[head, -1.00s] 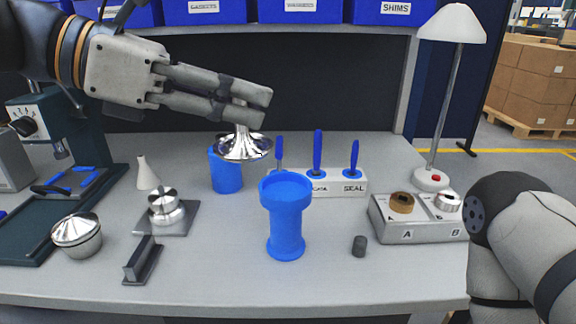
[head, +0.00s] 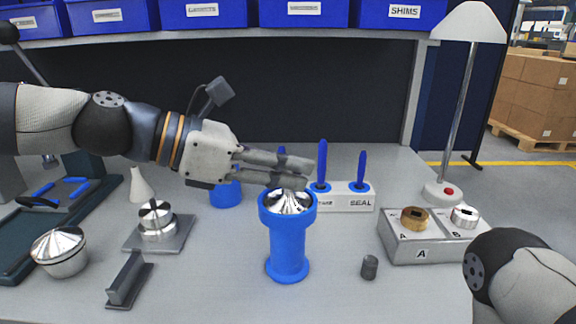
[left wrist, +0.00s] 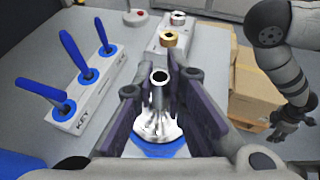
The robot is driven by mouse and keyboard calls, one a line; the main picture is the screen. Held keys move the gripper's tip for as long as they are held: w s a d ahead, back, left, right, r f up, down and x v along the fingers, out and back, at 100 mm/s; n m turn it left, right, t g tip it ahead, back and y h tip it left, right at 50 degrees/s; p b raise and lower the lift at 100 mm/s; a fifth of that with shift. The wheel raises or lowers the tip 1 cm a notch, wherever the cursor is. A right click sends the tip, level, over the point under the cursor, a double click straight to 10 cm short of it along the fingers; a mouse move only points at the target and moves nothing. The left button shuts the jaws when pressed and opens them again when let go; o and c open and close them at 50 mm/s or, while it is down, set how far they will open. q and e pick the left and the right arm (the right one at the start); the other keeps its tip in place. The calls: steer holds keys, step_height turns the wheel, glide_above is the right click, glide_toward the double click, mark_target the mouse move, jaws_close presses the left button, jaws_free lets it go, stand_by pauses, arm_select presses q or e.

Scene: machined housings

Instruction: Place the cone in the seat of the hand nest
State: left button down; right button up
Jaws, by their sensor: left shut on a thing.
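The cone (head: 289,201) is shiny metal, with a narrow neck on top and a flared lower part. My left gripper (head: 296,182) is shut on its neck; it shows from behind in the left wrist view (left wrist: 158,95). The cone is upright, and its flared part lies within the top rim of the blue hand nest (head: 287,245), a flanged stand on the bench. Its lower edge is hidden by the rim, so I cannot tell whether it rests fully in the seat. My right gripper (left wrist: 290,126) shows small in the left wrist view, away from the bench; its fingers are unclear.
A rack (head: 345,197) with blue-handled tools stands behind the nest, a blue cup (head: 225,193) behind left. A grey box marked A and B (head: 425,248) and a small dark cylinder (head: 369,267) are to the right. A domed metal part (head: 60,252) sits left.

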arm_select(q)
steer(key=c, duration=1.6)
jaws_free()
steer(key=shift+c, duration=0.2)
steer(key=p+v, duration=0.2)
steer(key=v, duration=1)
steer(key=shift+r, duration=0.2)
arm_select(e)
steer(key=shift+t, duration=0.7)
steer(key=w+r, duration=0.3)
